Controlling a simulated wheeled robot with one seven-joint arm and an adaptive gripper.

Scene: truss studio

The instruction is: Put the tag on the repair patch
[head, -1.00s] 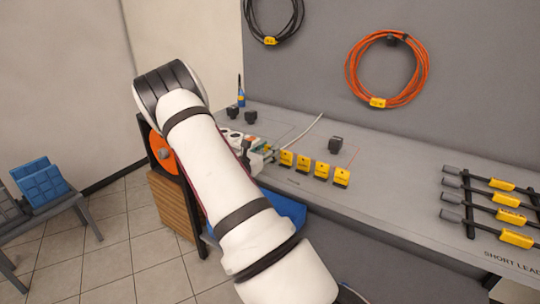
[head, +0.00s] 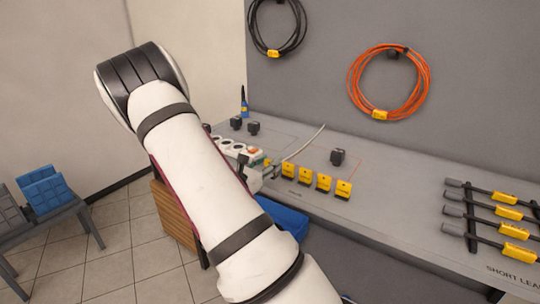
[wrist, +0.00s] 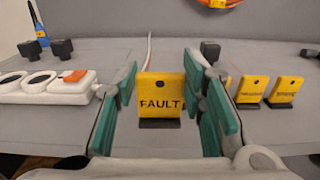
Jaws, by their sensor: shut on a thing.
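The yellow tag marked FAULT (wrist: 161,92) stands upright with a dark foot under it, between the green finger pads of my gripper (wrist: 160,80) in the wrist view. My gripper is shut on this tag. In the head view the FAULT tag (head: 288,171) is the leftmost of the row, and my gripper (head: 273,170) is at its left, partly hidden by my arm. I cannot pick out the repair patch with certainty in either view.
More yellow tags (head: 323,182) stand to the right on the grey bench (head: 400,205). A white socket strip (wrist: 55,86) lies left of my gripper. A black block (head: 338,157) stands behind the tags. Several labelled leads (head: 505,213) lie on a rack at right.

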